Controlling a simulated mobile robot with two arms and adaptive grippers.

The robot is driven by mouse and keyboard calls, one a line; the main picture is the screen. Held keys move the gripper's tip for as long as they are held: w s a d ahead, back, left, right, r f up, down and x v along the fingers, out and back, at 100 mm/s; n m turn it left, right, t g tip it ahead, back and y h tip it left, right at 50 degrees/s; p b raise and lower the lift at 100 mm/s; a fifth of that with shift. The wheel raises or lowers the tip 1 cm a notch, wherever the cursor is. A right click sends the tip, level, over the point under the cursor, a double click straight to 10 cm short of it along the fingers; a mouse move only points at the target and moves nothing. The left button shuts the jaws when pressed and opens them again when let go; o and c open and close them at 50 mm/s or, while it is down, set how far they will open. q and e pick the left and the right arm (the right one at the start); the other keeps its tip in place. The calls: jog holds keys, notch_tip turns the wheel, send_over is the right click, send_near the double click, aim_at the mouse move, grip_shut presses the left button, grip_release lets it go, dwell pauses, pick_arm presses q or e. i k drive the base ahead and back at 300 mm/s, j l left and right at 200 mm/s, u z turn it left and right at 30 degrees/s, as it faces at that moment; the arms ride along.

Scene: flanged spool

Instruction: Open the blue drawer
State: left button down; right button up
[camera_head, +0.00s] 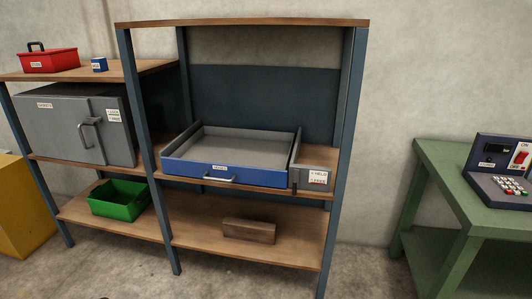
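The blue drawer (190,169) is on the middle shelf of the right-hand rack. It has a blue front with a white label and a silver bar handle (219,180). Its top is uncovered, and the grey inside looks empty. Its front looks roughly in line with the grey block (314,181) at its right, which carries a white and red label and a small dark part at its left edge. I cannot tell for sure how far the drawer is pulled out. Neither of my grippers can be made out in the head view.
A grey cabinet (65,125) with a handle stands left of the drawer. A red toolbox (48,60) and a blue box (99,65) are above it. A green bin (119,199) and a brown block (249,232) are on the lower shelf. A green table (440,180) with a keypad device stands right.

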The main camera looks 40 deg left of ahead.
aim_at(258, 157)
jog(key=u, duration=1.7)
